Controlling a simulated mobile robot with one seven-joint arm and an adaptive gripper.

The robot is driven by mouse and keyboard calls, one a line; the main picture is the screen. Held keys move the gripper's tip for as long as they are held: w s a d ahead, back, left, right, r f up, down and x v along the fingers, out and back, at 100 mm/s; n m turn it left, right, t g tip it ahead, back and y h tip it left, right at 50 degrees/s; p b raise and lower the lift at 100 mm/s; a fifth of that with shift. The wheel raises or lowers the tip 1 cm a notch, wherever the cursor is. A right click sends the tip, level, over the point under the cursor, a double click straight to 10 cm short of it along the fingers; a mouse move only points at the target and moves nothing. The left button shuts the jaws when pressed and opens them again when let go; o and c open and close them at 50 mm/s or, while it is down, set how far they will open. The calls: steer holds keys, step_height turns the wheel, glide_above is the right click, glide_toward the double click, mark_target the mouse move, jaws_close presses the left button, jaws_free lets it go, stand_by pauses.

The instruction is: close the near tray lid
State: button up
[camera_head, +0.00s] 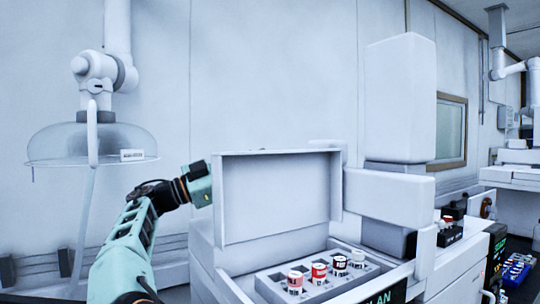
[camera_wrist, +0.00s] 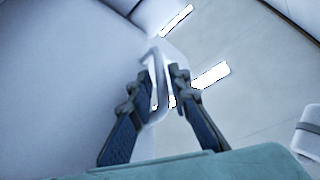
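The near tray lid (camera_head: 278,198) stands open and upright, a pale grey panel, in the head view. It is at the back of the near tray (camera_head: 345,292), which holds several vials with red and white caps. My arm reaches up on the left to the lid's left edge. My gripper's fingers are hidden in the head view. In the wrist view my gripper (camera_wrist: 162,76) has its two dark fingers apart. A pale curved bar (camera_wrist: 156,92) shows between them. I cannot tell what it belongs to or whether the fingers touch it.
A white block-shaped instrument (camera_head: 400,100) stands right of the lid. A clear extraction hood (camera_head: 92,143) hangs at the left, close to my arm. A small dark rack (camera_head: 449,235) with vials is at the right. Blue-topped items (camera_head: 515,270) lie farther right.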

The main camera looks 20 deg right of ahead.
mark_target(270, 156)
steer(key=shift+x, duration=1.65)
jaws_close()
